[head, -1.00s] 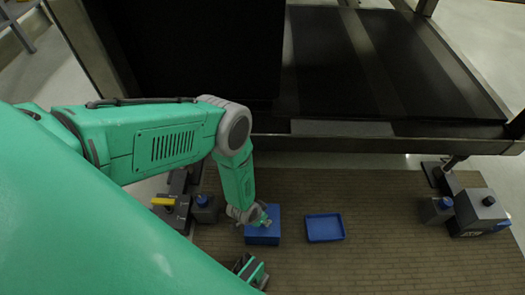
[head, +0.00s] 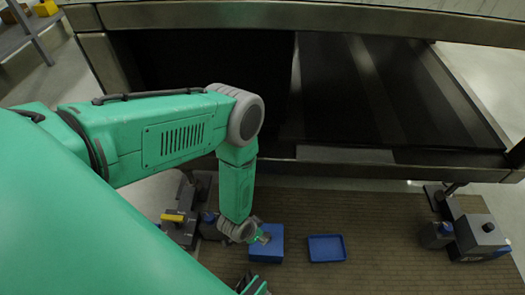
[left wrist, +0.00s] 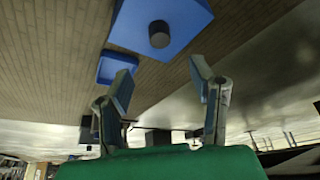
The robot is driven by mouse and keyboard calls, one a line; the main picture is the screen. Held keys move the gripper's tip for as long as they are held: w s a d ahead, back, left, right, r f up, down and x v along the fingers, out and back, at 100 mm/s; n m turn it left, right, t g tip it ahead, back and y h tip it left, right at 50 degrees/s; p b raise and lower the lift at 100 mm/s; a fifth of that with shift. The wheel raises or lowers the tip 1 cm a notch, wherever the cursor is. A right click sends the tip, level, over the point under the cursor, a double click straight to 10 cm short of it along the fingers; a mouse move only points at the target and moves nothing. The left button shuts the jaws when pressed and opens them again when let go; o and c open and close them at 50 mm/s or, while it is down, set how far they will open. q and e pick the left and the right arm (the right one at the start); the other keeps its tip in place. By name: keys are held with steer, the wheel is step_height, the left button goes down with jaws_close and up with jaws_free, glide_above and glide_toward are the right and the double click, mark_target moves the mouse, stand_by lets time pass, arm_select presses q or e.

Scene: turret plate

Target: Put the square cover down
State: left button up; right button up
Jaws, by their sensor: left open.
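The square cover (left wrist: 178,18) is blue, with a dark round knob (left wrist: 160,35) standing up from its middle. In the head view it shows as the top of a blue block (head: 267,248) on the brown floor, partly behind my left gripper. I cannot tell where the cover ends and what is under it begins. My left gripper (head: 262,238) is at the upper left part of the block. In the left wrist view its two fingers (left wrist: 164,82) are spread wide and empty, and the knob is beyond them, clear of both.
A shallow blue tray (head: 327,249) lies right of the block, with a gap between. Grey fixtures stand at the left, one with a yellow bar (head: 173,218), and at the right (head: 480,235). A dark metal-framed structure (head: 400,165) stands behind. The floor right of the tray is clear.

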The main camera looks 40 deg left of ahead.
arm_select(q)
steer(key=s+a+r+g, duration=0.1)
steer(key=s+r, duration=0.3)
steer(key=r, duration=0.4)
steer(key=s+a+r+n+g, duration=0.1)
steer(key=s+r, duration=0.4)
steer(key=r, duration=0.3)
steer(key=s+a+r+n+g+y, duration=0.1)
steer(key=s+a+r, duration=0.1)
steer(key=s+r, duration=0.3)
step_height(320, 180, up, 3)
steer(key=shift+s+r+g, duration=0.15)
steer(key=shift+s+g, duration=0.1)
steer(key=shift+g, duration=0.05)
steer(key=shift+r, duration=0.1)
